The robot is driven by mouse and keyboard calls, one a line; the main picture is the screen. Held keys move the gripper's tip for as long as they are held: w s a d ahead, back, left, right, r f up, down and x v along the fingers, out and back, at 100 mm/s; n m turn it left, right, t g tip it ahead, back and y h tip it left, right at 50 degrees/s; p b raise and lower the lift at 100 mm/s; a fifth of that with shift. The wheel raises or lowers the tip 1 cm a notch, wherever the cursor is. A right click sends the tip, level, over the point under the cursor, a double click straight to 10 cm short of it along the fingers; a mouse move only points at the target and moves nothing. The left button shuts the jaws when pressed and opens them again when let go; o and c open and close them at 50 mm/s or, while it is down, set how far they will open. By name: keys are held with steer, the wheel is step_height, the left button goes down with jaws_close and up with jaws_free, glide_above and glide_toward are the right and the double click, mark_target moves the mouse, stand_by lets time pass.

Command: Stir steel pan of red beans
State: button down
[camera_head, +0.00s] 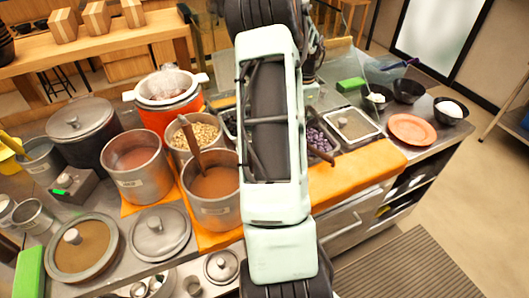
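Two steel pans stand side by side left of my arm. The left pan (140,187) holds a smooth reddish-brown content (134,157). The right pan (214,212) holds a brown content (216,183), with a wooden spoon (189,138) leaning in it, handle up. I cannot tell from the surface which of them holds red beans. My arm covers the middle of the view and the right edge of the right pan. My gripper does not show clearly; it is hidden behind or beyond the arm. Another wooden handle (322,155) sticks out right of the arm.
Behind the pans are a pot of pale beans (202,133), an orange-red cooker (167,118) and a lidded dark pot (84,130). In front lie steel lids (159,233). Right of my arm are trays, an orange plate (412,129) and dark bowls (451,109).

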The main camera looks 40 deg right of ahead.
steer(key=shift+r, duration=0.15)
steer(key=shift+r+p, duration=1.05)
steer(key=shift+r, duration=0.35)
